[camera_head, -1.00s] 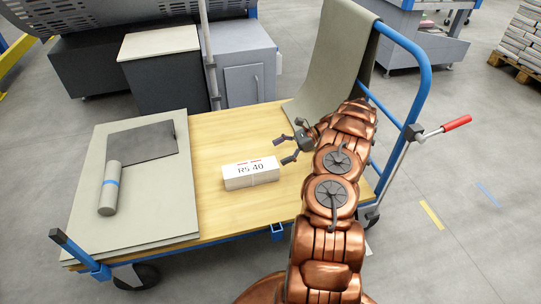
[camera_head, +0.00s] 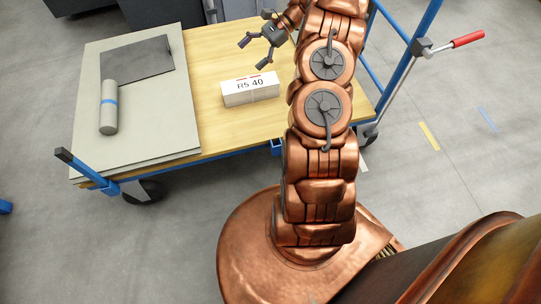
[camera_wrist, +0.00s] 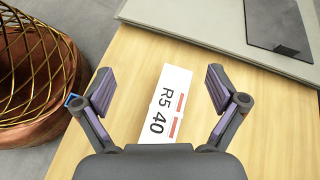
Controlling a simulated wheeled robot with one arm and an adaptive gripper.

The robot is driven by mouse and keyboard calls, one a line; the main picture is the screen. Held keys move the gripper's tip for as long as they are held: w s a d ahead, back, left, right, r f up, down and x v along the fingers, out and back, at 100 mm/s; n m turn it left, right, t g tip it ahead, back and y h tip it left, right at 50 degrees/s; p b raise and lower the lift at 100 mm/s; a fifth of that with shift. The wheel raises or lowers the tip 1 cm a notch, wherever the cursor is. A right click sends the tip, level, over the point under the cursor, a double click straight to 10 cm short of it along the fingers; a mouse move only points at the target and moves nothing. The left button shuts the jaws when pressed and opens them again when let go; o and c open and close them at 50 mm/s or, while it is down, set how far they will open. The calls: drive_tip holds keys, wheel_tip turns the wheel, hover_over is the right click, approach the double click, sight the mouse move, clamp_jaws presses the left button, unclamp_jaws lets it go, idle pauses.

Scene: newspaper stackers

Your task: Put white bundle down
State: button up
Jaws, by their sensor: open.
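The white bundle (camera_head: 250,89), a small block marked "R5 40", rests flat on the wooden bed of the cart (camera_head: 217,58). It also shows in the wrist view (camera_wrist: 168,105), lying between and beyond my open fingers. My gripper (camera_head: 254,53) is open and empty, above and behind the bundle in the head view. The fingers are apart from the bundle. In the wrist view my gripper (camera_wrist: 160,90) shows both fingers spread wide, and its body hides the bundle's near end.
A blue post (camera_head: 82,167) stands at the front left corner. A blue handle frame (camera_head: 400,70) with a red-gripped lever (camera_head: 468,39) bounds the right.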

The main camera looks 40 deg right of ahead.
drive_tip(key=s+a+r+n+g+h, duration=0.25)
drive_tip(key=s+a+r+n, duration=0.35)
drive_tip(key=a, duration=0.5)
drive_tip(key=s+a+r+n+g+h, duration=0.25)
drive_tip(key=s+a+r, duration=0.35)
drive_tip(key=s+a, duration=0.3)
drive_tip(key=s+a+n+h, duration=0.2)
drive_tip(key=s+n+h, duration=0.5)
drive_tip(key=s, duration=1.5)
drive_tip(key=n, duration=0.2)
drive_tip(key=shift+s+r+n+g, duration=0.2)
drive_tip(key=shift+s+n+g, duration=0.15)
drive_tip(key=shift+g, duration=0.05)
drive_tip(key=shift+a, duration=0.15)
wheel_tip(320, 180, up, 32)
drive_tip(key=w+t+p, duration=0.1)
drive_tip(key=t+p, duration=0.1)
drive_tip(key=p, duration=2.7)
drive_tip(key=shift+w+f+p, duration=0.2)
drive_tip(key=shift+w+p, duration=0.1)
drive_tip(key=shift+p, duration=0.1)
